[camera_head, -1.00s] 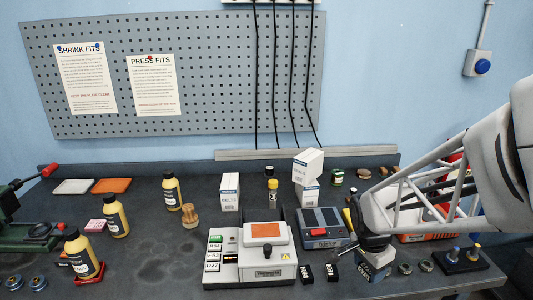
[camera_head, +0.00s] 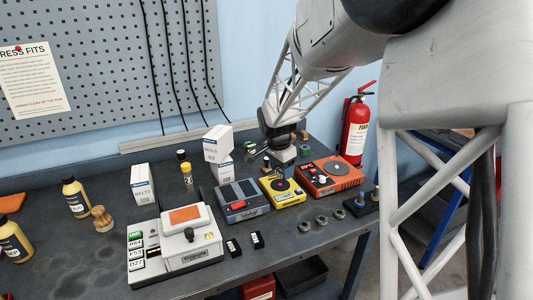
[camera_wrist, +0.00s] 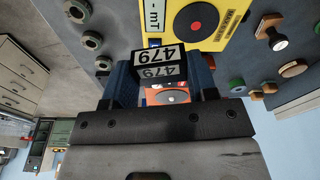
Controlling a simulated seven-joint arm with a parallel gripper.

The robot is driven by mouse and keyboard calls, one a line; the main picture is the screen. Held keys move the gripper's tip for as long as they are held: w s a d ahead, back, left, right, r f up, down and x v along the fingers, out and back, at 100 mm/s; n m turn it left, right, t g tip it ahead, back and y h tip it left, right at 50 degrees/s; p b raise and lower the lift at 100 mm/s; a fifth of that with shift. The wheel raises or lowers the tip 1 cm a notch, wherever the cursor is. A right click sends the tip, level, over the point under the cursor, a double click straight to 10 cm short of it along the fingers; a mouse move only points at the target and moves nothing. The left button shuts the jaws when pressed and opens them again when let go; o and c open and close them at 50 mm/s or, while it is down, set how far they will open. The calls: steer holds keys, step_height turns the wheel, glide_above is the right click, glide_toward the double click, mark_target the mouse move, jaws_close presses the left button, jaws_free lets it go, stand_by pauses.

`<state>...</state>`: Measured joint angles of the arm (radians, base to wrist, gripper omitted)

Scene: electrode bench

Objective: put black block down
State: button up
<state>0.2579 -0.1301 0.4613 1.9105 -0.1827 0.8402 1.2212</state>
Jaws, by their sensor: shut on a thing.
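My gripper (camera_head: 281,154) is above the back of the bench, behind the yellow device (camera_head: 284,191) in the head view. In the wrist view its two blue-lined fingers (camera_wrist: 162,85) are shut on a black block (camera_wrist: 158,57) with a white label that reads 479. The held block cannot be made out in the head view. Two other small black blocks stand on the bench in front of the blue-grey device, a left one (camera_head: 233,247) and a right one (camera_head: 257,240). The yellow device also shows in the wrist view (camera_wrist: 222,40), beyond the held block.
The blue-grey device (camera_head: 241,203) and orange device (camera_head: 331,180) flank the yellow one. Several metal rings (camera_head: 305,225) lie in front. A white machine (camera_head: 175,260), stacked white boxes (camera_head: 218,145) and bottles (camera_head: 76,197) stand to the left. A fire extinguisher (camera_head: 355,132) is behind the bench.

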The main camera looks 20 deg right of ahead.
steer(key=w+d+f+m, duration=0.1)
steer(key=w+d, duration=0.7)
steer(key=w, duration=0.5)
steer(key=w+d+f+m, duration=0.1)
steer(key=w+d, duration=0.7)
steer(key=w, duration=0.6)
steer(key=shift+w+f, duration=0.15)
steer(key=shift+f, duration=0.1)
steer(key=shift+f, duration=2.45)
steer(key=shift+f, duration=2.5)
steer(key=shift+f, duration=0.15)
